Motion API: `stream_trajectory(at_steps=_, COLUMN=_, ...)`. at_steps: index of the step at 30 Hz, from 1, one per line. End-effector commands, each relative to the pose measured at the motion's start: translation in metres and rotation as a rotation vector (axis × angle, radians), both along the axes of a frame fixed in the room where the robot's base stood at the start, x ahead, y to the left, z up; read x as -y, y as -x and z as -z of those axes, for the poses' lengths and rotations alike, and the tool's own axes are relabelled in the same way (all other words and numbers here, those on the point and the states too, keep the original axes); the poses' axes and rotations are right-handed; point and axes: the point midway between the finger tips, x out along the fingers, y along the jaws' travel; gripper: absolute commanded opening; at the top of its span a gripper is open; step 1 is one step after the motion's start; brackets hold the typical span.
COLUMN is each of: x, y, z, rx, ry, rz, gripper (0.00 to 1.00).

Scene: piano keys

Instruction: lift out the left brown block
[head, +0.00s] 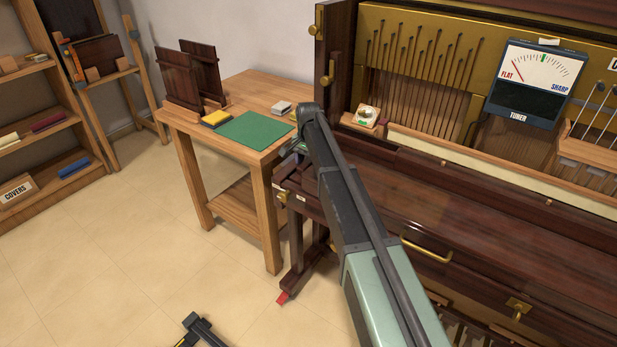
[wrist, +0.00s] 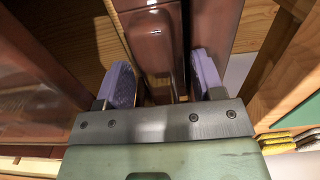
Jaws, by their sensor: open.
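In the wrist view a glossy red-brown block (wrist: 152,40) lies between the two purple-padded fingers of my gripper (wrist: 163,80). The gripper is open, with one finger to each side of the block. I cannot tell whether either pad touches it. In the head view my arm covers most of the left end of the dark brown piano (head: 480,210), and the block cannot be made out there. Only a small greenish part near my gripper shows beside the arm.
A wooden table (head: 185,130) stands left of the piano, with a green mat (head: 256,130), a yellow cloth (head: 217,118) and upright dark panels (head: 180,78). Shelves (head: 40,120) are far left.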

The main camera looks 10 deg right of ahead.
Motion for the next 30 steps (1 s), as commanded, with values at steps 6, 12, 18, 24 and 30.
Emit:
stream_trajectory(at_steps=6, x=0.000, y=0.000, z=-0.001, rx=0.000, ry=0.000, rz=0.000, gripper=0.36)
stream_trajectory(at_steps=12, x=0.000, y=0.000, z=-0.001, rx=0.000, ry=0.000, rz=0.000, gripper=0.05)
stream_trajectory(at_steps=18, x=0.000, y=0.000, z=-0.001, rx=0.000, ry=0.000, rz=0.000, gripper=0.01)
stream_trajectory(at_steps=24, x=0.000, y=0.000, z=-0.008, rx=0.000, ry=0.000, rz=0.000, gripper=0.01)
stream_trajectory(at_steps=30, x=0.000, y=0.000, z=-0.034, rx=0.000, ry=0.000, rz=0.000, gripper=0.01)
